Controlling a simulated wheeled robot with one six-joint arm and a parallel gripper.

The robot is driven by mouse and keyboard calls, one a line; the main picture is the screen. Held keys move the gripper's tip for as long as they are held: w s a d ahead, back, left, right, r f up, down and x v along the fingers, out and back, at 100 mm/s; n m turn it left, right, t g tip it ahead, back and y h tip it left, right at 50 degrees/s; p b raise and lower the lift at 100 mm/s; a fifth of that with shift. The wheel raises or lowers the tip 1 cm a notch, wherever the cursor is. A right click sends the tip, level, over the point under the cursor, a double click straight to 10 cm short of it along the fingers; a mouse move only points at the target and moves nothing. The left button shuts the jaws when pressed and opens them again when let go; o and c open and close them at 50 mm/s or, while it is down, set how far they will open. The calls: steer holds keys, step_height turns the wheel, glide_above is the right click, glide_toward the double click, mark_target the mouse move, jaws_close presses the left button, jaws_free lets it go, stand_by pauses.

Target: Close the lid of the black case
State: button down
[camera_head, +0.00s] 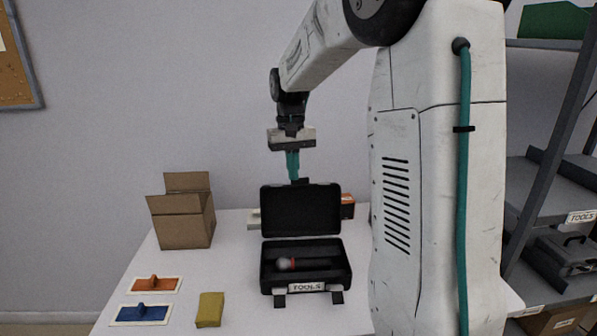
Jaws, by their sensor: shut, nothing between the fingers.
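The black case (347,272) stands on the white table with its front toward me and a "TOOLS" label on its front edge. Its lid (301,211) is open and stands upright at the back. My gripper (293,178) points down just above and behind the top edge of the lid. Its teal fingers are shut and empty. The lid's top edge may hide the fingertips, so I cannot tell whether they touch it.
An open cardboard box (184,226) stands at the back left of the table (232,270). An orange box (347,205) is partly hidden behind the case. Grey shelves (545,190) stand at right.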

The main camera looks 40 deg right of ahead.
steer(key=w+d+m+t, duration=0.2)
steer(key=w+d, duration=1.3)
steer(key=w, duration=0.1)
step_height(320, 180, down, 11)
steer(key=shift+h, duration=0.3)
steer(key=shift+s+a+r, duration=0.5)
steer(key=shift+s, duration=0.3)
steer(key=shift+s+a+r, duration=0.45)
steer(key=shift+s+a, duration=0.05)
steer(key=shift+s, duration=0.25)
steer(key=shift+s+d+r, duration=0.1)
